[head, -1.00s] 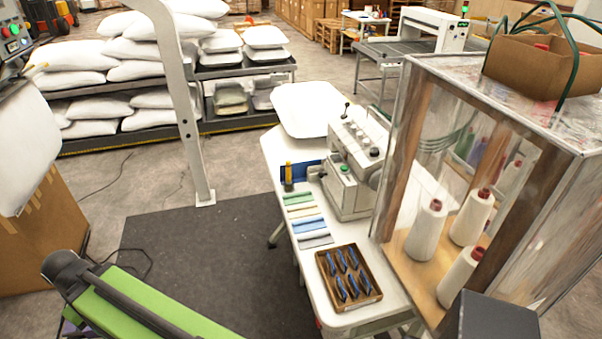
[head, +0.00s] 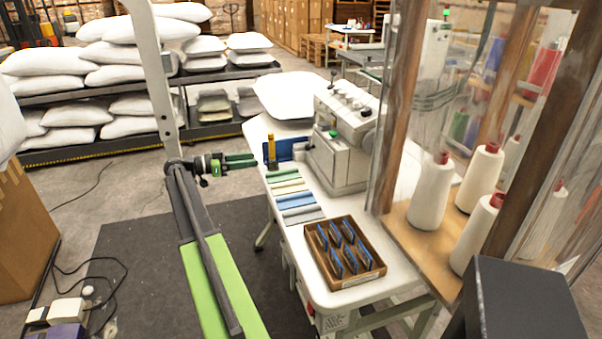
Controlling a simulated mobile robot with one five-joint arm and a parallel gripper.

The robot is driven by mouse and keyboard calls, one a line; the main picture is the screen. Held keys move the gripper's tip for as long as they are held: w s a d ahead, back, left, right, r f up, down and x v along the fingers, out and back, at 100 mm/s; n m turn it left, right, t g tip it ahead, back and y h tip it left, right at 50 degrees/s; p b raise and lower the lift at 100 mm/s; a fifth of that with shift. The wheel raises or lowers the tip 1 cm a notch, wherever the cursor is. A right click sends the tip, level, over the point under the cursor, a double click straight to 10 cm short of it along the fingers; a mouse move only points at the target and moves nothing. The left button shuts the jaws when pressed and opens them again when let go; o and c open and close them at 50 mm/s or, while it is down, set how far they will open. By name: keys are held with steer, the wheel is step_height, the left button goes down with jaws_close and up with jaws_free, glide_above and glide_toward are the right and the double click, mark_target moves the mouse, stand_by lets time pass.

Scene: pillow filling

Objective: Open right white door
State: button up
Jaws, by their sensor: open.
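I can make out no white door clearly in this view. A clear-walled cabinet with wooden posts (head: 393,110) stands at the right, with white thread cones (head: 432,190) on its wooden floor. Its right side runs out of the picture, and no handle shows. My gripper (head: 243,160) has green fingers, open and empty, pointing right near the left edge of the white sewing table. It is well apart from the cabinet, with the sewing machine between them in the picture.
The white table (head: 300,240) holds a sewing machine (head: 340,140), folded cloth strips (head: 290,195) and a wooden tray (head: 382,265) of blue items. Racks of white pillows (head: 60,70) are behind.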

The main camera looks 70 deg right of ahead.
steer(key=s+d+m, duration=0.1)
steer(key=d, duration=0.1)
steer(key=g, duration=0.1)
glide_toward(306, 147)
steer(key=x, duration=0.8)
steer(key=shift+s+d+f, duration=0.1)
steer(key=shift+d, duration=0.05)
jaws_close()
stand_by(0.9)
